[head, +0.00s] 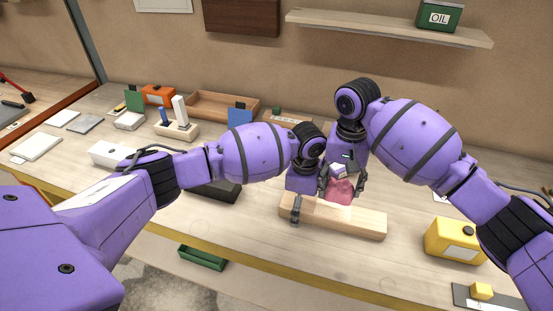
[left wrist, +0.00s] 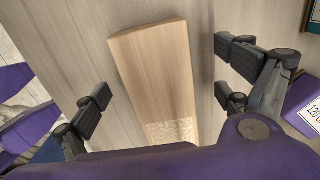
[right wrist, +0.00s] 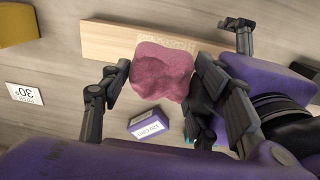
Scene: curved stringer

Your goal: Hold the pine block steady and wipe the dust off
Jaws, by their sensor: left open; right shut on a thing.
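The pine block (head: 358,222) lies flat on the bench. A pale speckled dust patch (left wrist: 172,131) shows on its top in the left wrist view. My left gripper (head: 309,197) is open, its fingers on either side of the block's left part. In the left wrist view (left wrist: 165,85) gaps show between fingers and block. My right gripper (head: 343,184) is shut on a crumpled pink cloth (head: 340,191), at the block's far side. In the right wrist view the cloth (right wrist: 160,72) overlaps the block (right wrist: 108,38) and hides part of it; I cannot tell whether they touch.
A small purple-and-white grit box (right wrist: 150,126) sits close behind the cloth. A yellow container (head: 454,241) stands right of the block. A dark box (head: 215,190) lies left, partly behind my left arm. A wooden tray (head: 222,104) is at the back.

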